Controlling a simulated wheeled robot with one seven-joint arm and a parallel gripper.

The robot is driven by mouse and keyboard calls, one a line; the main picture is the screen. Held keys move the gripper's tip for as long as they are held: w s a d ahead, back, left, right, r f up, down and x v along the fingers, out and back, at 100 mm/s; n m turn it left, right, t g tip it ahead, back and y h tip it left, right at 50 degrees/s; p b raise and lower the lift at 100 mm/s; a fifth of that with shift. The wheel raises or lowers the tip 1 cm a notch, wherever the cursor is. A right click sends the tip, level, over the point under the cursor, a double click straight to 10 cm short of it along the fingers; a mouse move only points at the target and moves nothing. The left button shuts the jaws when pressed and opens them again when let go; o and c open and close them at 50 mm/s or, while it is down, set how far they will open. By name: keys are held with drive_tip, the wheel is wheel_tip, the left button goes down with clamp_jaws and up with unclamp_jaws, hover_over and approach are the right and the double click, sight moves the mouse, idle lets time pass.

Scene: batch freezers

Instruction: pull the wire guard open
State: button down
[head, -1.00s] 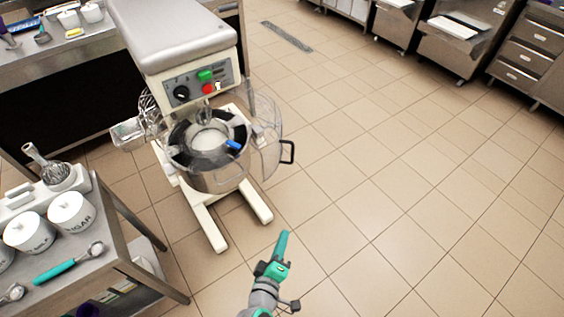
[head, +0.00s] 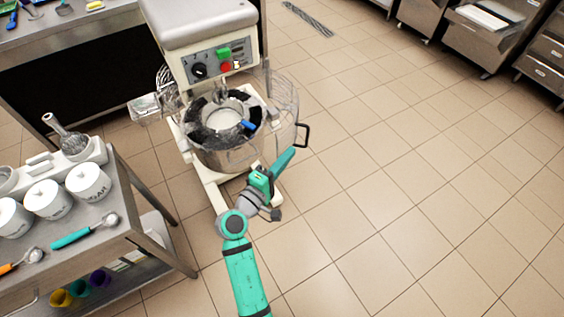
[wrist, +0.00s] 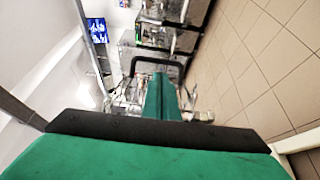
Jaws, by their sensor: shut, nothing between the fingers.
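The wire guard (head: 284,104) is a clear, see-through basket shape on the right side of the mixer bowl (head: 229,152) in the head view. Its black handle (head: 303,135) sticks out to the right. My gripper (head: 290,154) is shut and empty, just below and left of the handle and apart from it as far as I can tell. In the wrist view the black handle (wrist: 157,60) shows beyond the tips of my shut green fingers (wrist: 160,82). The guard's wires behind it are partly hidden by the fingers.
The mixer (head: 205,50) has a control panel with green and red buttons. A steel cart (head: 128,225) with canisters and scoops stands at left, near my arm. A long counter (head: 70,30) is behind. The tiled floor (head: 420,190) at right is clear.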

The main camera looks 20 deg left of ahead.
sight(296, 145)
drive_tip(key=x, duration=0.5)
idle(0.3)
